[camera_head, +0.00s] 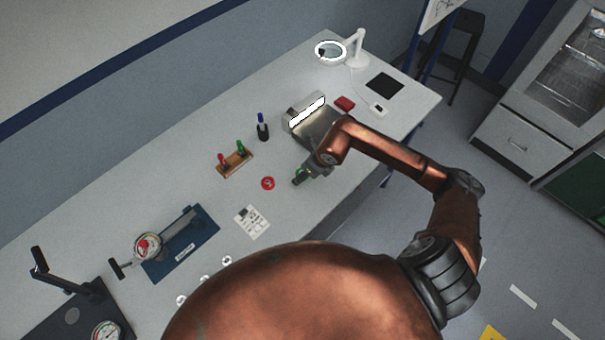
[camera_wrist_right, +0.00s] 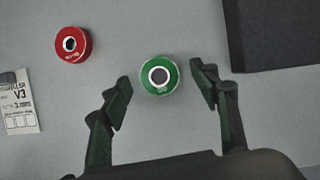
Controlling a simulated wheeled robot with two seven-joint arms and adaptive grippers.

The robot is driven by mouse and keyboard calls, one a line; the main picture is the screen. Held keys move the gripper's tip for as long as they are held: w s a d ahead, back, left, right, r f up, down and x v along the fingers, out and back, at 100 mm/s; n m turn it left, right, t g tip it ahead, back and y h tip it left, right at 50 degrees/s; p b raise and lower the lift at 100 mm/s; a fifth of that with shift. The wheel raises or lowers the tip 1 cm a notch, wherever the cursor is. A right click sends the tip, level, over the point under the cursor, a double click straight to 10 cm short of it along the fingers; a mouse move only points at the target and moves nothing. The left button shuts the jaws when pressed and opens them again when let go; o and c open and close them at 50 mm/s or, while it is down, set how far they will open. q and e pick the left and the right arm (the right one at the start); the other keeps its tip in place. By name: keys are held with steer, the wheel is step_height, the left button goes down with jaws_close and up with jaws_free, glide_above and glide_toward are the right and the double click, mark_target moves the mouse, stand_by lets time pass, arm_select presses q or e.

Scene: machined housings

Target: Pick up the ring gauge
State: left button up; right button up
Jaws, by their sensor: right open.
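In the right wrist view, a green ring gauge (camera_wrist_right: 160,75) with a dark centre hole lies flat on the table. My right gripper (camera_wrist_right: 161,80) is open, with one finger on each side of the green ring and a gap to both. A red ring (camera_wrist_right: 73,45) lies to its left, outside the fingers. In the head view, the red ring (camera_head: 267,183) lies left of my right gripper (camera_head: 301,177). The gripper and wrist largely hide the green ring there. My left gripper is not in view.
A wooden stand (camera_head: 235,163) with red and green handled gauges and a dark pen holder (camera_head: 263,132) stand behind. A printed card (camera_head: 252,222) and blue-based instrument (camera_head: 180,244) lie left. Bare table surrounds the rings.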

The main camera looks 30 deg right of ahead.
steer(key=shift+c, duration=0.4)
steer(key=c, duration=1.3)
steer(key=shift+o, duration=0.2)
steer(key=shift+r, duration=0.1)
